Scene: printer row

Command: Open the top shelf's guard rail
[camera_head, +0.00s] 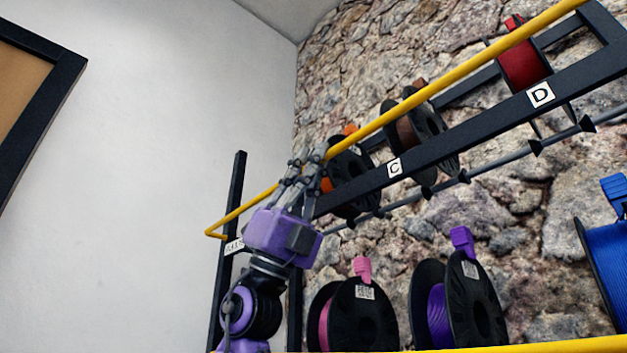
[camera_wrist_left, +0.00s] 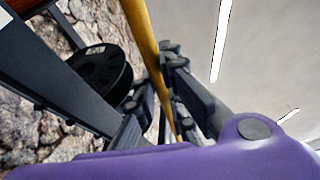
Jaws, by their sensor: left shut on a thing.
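The top shelf's guard rail is a yellow bar (camera_head: 460,72) that runs slantwise across the front of the top shelf, above the black shelf beam (camera_head: 450,140). My left gripper (camera_head: 308,162) is shut on the yellow rail near its left part. In the left wrist view the rail (camera_wrist_left: 143,32) passes between the two fingers (camera_wrist_left: 155,85). The rail's bent left end (camera_head: 214,234) shows beside the black upright. The stretch of rail inside the fingers is partly hidden. My right gripper is not in view.
Spools stand on the top shelf behind the rail: an orange one (camera_head: 350,185), a brown one (camera_head: 405,135) and a red one (camera_head: 522,65). Pink (camera_head: 365,318) and purple (camera_head: 470,305) spools stand on the shelf below. Another yellow rail (camera_head: 500,349) crosses the bottom. Open room lies left, before the white wall.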

